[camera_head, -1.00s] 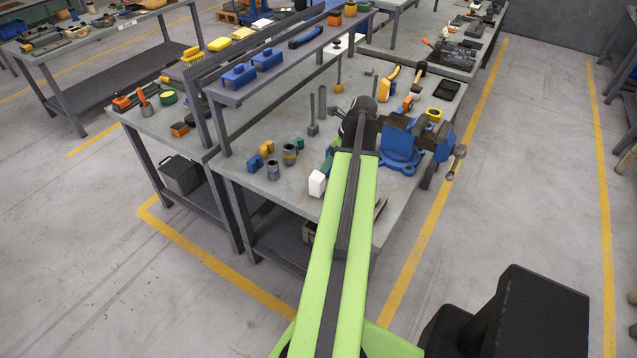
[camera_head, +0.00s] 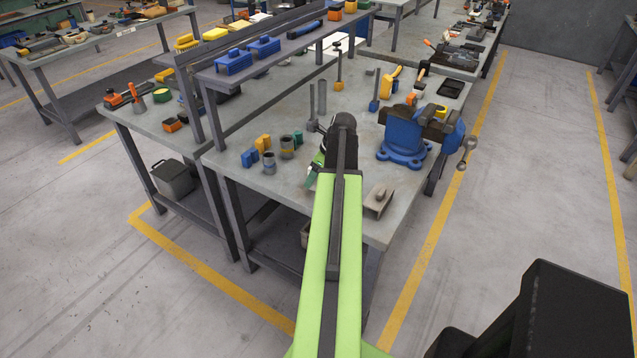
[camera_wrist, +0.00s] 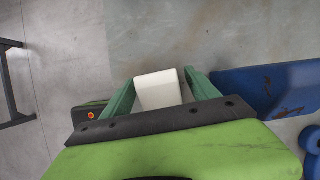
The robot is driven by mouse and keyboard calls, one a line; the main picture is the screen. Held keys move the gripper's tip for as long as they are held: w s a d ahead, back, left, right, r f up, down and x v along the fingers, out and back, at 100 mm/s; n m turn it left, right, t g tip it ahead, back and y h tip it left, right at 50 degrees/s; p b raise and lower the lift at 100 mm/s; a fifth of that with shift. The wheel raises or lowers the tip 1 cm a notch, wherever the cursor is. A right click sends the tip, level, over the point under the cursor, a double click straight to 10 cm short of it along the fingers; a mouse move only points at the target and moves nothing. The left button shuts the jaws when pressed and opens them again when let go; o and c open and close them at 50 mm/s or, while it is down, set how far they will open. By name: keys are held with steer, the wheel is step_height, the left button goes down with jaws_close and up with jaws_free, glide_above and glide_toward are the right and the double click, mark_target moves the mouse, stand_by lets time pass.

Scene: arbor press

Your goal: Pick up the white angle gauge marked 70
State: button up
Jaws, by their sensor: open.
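A white block, the angle gauge (camera_wrist: 158,88), stands on the grey bench top in the wrist view. No marking on it can be read. My gripper (camera_wrist: 160,78) is open, with one green finger on each side of the gauge. The right finger looks close to it; I cannot tell whether either finger touches. In the head view my arm covers the gauge, and only part of my gripper (camera_head: 313,176) shows over the front of the bench.
A blue vise (camera_head: 403,145) stands right of my gripper; blue metal (camera_wrist: 268,88) shows close on that side in the wrist view. Grey cylinders (camera_head: 287,147) and small blue and yellow blocks (camera_head: 262,144) stand to the left. A grey-brown block (camera_head: 378,200) lies near the front edge.

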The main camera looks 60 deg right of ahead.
steer(key=shift+b+x, duration=0.4)
steer(key=shift+x, duration=0.7)
steer(key=shift+s+r, duration=0.1)
steer(key=shift+r, duration=0.05)
steer(key=shift+c, duration=0.3)
jaws_close()
